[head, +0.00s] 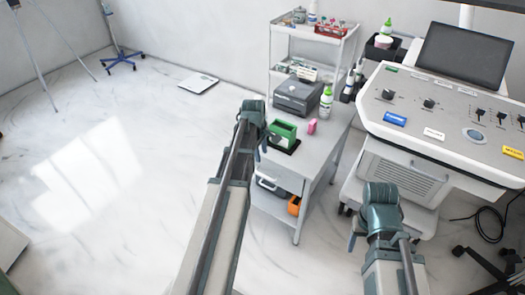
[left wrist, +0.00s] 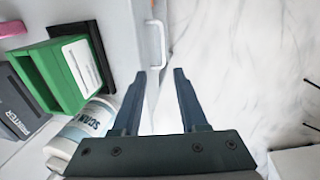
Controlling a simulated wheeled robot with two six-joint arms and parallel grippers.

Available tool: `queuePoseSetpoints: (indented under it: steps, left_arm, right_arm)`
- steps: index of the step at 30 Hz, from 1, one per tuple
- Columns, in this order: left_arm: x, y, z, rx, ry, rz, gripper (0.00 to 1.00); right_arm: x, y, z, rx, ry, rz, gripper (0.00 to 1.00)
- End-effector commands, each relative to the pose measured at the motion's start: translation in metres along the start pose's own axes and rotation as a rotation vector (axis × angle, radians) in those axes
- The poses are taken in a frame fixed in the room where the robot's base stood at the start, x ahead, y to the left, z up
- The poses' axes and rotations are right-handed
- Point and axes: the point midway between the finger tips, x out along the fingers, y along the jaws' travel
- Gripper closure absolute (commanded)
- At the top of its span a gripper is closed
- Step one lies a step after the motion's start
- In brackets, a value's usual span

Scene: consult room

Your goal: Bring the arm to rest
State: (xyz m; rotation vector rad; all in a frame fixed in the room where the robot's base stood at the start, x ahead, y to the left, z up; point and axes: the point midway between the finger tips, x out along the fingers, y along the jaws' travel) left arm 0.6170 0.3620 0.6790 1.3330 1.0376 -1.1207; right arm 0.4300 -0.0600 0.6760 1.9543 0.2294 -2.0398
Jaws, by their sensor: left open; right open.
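My left arm reaches up through the middle of the head view, with its gripper end (head: 256,122) beside the left edge of the grey cart. In the left wrist view the left gripper (left wrist: 161,84) has its two dark fingers apart, with nothing between them. It points past the cart's edge, close to a white handle (left wrist: 157,42). My right arm is at the lower right, and its gripper end (head: 380,210) is in front of the white console. The right fingers are mostly hidden in the head view, and no held thing shows there.
The grey cart (head: 329,150) bears a green box (head: 283,133), a pink block (head: 311,126), a dark printer (head: 298,95) and a bottle (head: 326,101). A white labelled roll (left wrist: 82,128) lies near the left gripper. The console (head: 446,126) stands right; open floor (head: 100,170) lies left.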

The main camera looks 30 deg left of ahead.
Motion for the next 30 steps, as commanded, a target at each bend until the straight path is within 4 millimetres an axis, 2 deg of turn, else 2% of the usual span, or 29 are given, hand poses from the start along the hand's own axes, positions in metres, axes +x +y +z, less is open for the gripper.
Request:
queuePoseSetpoints:
  steps: [7,10,11,14,18,21,24,27,30]
  left_arm:
    - [-0.002,0.000,0.002,0.007,0.000,-0.001,0.58]
    - [-0.016,-0.001,0.023,0.085,-0.004,-0.013,0.58]
    - [-0.023,-0.002,0.034,0.131,-0.006,-0.019,0.58]
    - [-0.057,-0.009,0.087,0.359,-0.017,-0.050,0.58]
    - [-0.110,-0.032,0.169,0.773,-0.038,-0.106,0.58]
    - [-0.146,-0.054,0.218,1.063,-0.057,-0.144,0.58]
    - [-0.178,-0.077,0.256,1.325,-0.077,-0.178,0.58]
    - [-0.203,-0.098,0.283,1.541,-0.094,-0.208,0.58]
    - [-0.220,-0.114,0.300,1.696,-0.109,-0.229,0.58]
  right_arm:
    - [-0.002,0.000,0.000,0.000,0.000,0.000,0.41]
    - [-0.016,0.002,0.001,0.000,0.000,0.000,0.41]
    - [-0.023,0.002,0.001,0.000,0.000,0.000,0.41]
    - [-0.056,0.005,0.003,0.000,0.000,0.000,0.41]
    - [-0.105,0.010,0.006,0.000,0.000,0.000,0.41]
    - [-0.137,0.013,0.008,0.001,0.000,0.000,0.41]
    - [-0.164,0.016,0.010,0.001,0.000,0.000,0.41]
    - [-0.184,0.018,0.011,0.001,0.000,0.000,0.41]
    - [-0.197,0.019,0.012,0.001,0.000,0.000,0.41]
